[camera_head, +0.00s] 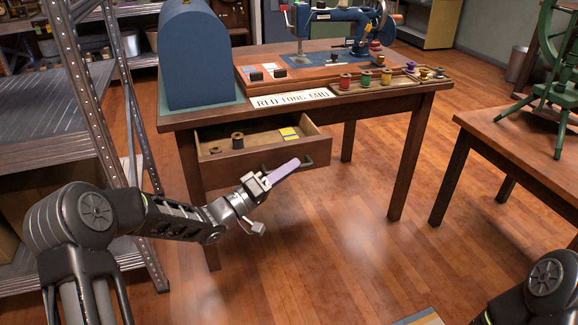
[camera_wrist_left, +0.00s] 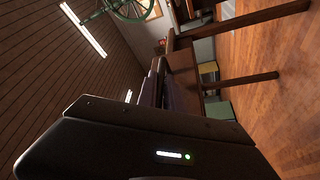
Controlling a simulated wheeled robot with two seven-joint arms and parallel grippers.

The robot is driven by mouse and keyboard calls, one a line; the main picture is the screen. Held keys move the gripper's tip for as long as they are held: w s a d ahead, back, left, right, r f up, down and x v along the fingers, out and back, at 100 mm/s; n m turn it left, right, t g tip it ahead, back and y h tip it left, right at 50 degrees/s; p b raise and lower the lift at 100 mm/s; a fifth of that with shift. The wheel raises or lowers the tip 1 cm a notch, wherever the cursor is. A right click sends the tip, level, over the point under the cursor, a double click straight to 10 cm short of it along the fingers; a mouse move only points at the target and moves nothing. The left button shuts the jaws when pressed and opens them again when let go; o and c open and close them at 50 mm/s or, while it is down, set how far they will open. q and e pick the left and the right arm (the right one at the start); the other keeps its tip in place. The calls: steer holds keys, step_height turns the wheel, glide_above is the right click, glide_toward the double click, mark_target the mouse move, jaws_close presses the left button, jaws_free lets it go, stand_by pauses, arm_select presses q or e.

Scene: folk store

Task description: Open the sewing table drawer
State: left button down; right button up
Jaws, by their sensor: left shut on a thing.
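The wooden sewing table (camera_head: 395,113) stands ahead, and its drawer (camera_head: 224,168) is pulled out, with the inside showing. Two dark spools and a small yellow and blue packet lie in it. A dark handle (camera_head: 307,162) is on the drawer front. My left gripper (camera_head: 284,172), with pale purple fingers, is at the handle in front of the drawer and is shut on it. The fingers partly hide the handle. In the left wrist view, the gripper's dark body fills the lower part and the grasp is hidden. My right gripper is out of view.
A blue domed case (camera_head: 196,55), a blue sewing machine (camera_head: 340,25) and several thread spools are on the tabletop. A metal shelf (camera_head: 95,80) stands close on the left. Another wooden table (camera_head: 520,150) stands on the right.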

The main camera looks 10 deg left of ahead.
arm_select(q)
steer(key=shift+s+d, duration=0.15)
steer(key=shift+s, duration=0.15)
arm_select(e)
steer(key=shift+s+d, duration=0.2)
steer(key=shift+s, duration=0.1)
arm_select(q)
steer(key=c, duration=1.8)
jaws_free()
steer(key=shift+o, duration=0.2)
